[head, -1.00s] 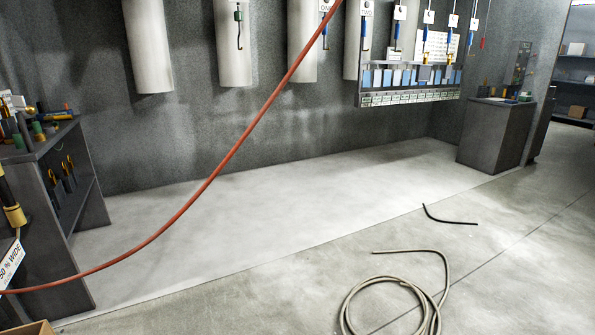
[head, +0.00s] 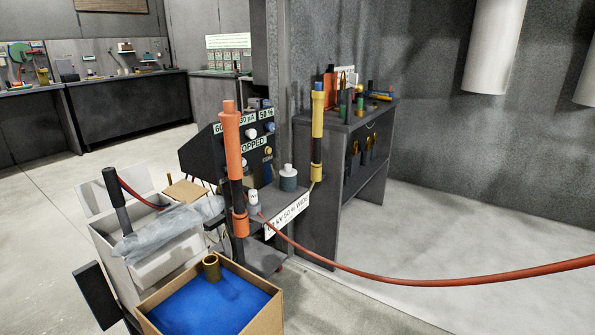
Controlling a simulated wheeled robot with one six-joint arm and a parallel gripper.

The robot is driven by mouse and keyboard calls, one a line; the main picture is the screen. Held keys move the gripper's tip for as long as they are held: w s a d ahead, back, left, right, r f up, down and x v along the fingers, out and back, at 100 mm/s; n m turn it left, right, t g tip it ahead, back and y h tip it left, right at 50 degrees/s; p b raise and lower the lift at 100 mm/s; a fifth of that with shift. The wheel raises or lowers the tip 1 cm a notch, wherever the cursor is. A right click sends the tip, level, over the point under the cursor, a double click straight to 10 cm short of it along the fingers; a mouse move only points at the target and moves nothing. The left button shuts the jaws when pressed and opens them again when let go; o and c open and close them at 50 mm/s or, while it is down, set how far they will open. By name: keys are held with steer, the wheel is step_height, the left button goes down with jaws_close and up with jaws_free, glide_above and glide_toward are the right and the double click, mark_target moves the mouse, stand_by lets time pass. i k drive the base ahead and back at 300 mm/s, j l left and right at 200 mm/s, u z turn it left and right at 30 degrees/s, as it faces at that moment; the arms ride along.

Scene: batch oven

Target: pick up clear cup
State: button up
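I cannot make out a clear cup in the head view. Cup-like things that do show are a brass-coloured open cylinder (head: 211,267) on the blue surface in a cardboard box, a small whitish container (head: 253,201) on the cart, and a grey jar with a white top (head: 288,178) behind it. Clear plastic sheeting (head: 170,226) lies over a white bin. My gripper is not in view.
A cart (head: 279,203) with a control box and upright orange and yellow wands stands mid-view. A red hose (head: 420,279) stretches from it to the right. The cardboard box (head: 268,318) is in front. Floor is open at left and right.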

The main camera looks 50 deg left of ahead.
mark_target(288, 176)
steer(key=i+u, duration=0.2)
steer(key=i, duration=0.3)
steer(key=i+u, duration=0.2)
steer(key=i, duration=0.35)
steer(key=i+l+u, duration=0.2)
steer(key=i, duration=0.3)
